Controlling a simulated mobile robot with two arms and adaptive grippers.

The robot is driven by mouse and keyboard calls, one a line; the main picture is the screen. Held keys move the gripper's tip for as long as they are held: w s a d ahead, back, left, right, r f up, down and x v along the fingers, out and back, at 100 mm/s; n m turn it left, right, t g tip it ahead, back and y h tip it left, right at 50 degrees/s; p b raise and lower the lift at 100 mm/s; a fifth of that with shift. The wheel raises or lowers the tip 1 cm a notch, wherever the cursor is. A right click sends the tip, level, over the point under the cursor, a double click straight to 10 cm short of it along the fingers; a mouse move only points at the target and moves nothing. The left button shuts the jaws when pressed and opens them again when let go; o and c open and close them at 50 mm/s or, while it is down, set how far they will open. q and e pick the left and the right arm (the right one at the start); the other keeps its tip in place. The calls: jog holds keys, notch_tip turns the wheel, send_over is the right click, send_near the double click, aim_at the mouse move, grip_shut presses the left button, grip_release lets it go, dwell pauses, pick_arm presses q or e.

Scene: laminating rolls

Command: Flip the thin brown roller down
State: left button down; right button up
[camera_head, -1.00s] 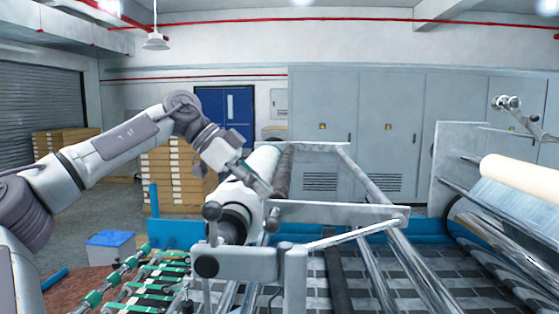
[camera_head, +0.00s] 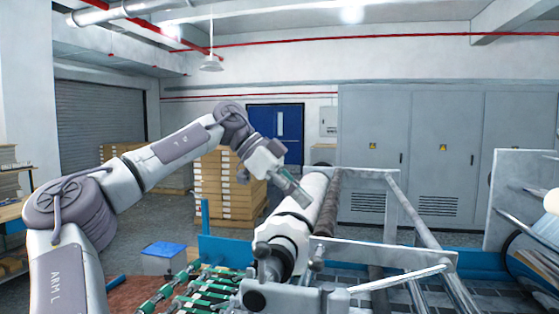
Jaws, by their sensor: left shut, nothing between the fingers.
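The thin brown roller (camera_head: 330,205) lies lengthwise in the machine frame, just right of a thicker white roll (camera_head: 309,196). It runs away from me towards the frame's far crossbar. My left gripper (camera_head: 304,198) reaches in from the left, pointing down and right. It is shut and empty, with its tips over or close to the white roll's left side, left of the brown roller. I cannot tell whether the tips touch the roll. My right gripper is out of view.
A metal side plate (camera_head: 390,256) and rails cross the front of the frame. Green-banded rods (camera_head: 200,285) lie at lower left near a blue-topped box (camera_head: 164,257). Stacked boxes (camera_head: 225,185) and grey cabinets (camera_head: 435,150) stand behind. Open floor lies behind the box.

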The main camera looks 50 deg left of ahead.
pick_arm(q)
jog(key=v, duration=0.7)
jog(key=shift+a+r, duration=0.25)
jog(key=shift+w+a+f, duration=0.1)
jog(key=shift+w+a, duration=0.1)
jog(key=shift+d, duration=0.2)
